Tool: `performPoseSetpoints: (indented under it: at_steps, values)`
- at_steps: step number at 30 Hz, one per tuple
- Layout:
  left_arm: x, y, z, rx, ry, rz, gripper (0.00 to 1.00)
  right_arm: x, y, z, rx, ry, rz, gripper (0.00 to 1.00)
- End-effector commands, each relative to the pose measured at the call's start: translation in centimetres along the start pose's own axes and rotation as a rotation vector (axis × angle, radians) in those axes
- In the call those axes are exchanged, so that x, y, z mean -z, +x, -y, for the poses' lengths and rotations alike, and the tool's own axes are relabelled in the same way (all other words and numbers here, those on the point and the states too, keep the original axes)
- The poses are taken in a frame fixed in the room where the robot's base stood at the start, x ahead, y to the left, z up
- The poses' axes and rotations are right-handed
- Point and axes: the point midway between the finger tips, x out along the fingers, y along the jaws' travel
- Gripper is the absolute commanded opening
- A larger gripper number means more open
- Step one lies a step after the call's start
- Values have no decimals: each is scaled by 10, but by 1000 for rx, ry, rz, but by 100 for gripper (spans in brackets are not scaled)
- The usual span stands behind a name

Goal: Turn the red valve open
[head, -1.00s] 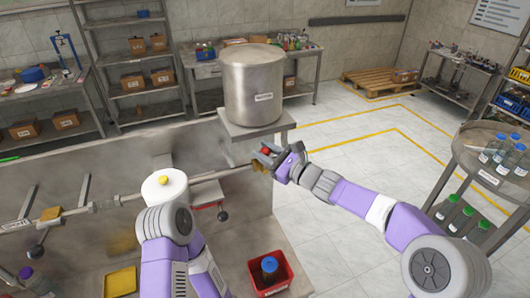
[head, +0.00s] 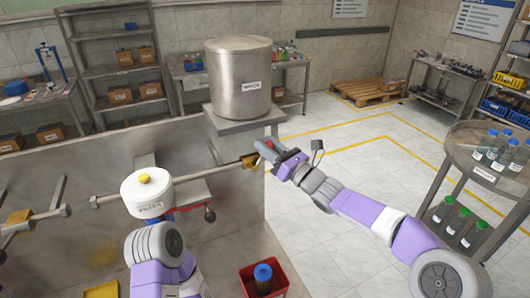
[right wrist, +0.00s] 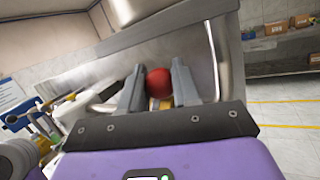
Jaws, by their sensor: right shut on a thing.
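The red valve knob (head: 266,145) is a round red ball beside the brass valve body (head: 249,161), at the right end of a pipe in the head view. My right gripper (head: 267,149) is shut on the red knob. In the right wrist view the red ball (right wrist: 159,83) sits between the two grey fingers of the right gripper (right wrist: 158,88). The knob's stem is mostly hidden by the gripper. My left arm shows at the bottom of the head view, but its gripper is not in sight.
A steel tank (head: 240,78) stands on a shelf behind the valve. A white round container (head: 146,193) with a yellow knob is left of it. A red bin (head: 285,276) lies in front. A round bottle table (head: 460,150) stands right.

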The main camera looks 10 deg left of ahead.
Motion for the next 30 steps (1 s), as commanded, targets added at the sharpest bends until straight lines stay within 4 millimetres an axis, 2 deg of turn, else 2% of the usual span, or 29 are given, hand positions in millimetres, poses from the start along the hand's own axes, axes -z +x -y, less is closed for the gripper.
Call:
performPoseSetpoints:
  at_steps: [17,18,22,30]
  values:
    - [0,5,2,0,0,0,50,0,-1,2,7,38,19,0]
    - [0,5,2,0,0,0,50,0,-1,2,7,38,19,34]
    - [0,5,2,0,0,0,50,0,-1,2,7,37,18,54]
    - [0,5,2,0,0,0,50,1,-2,2,7,36,18,55]
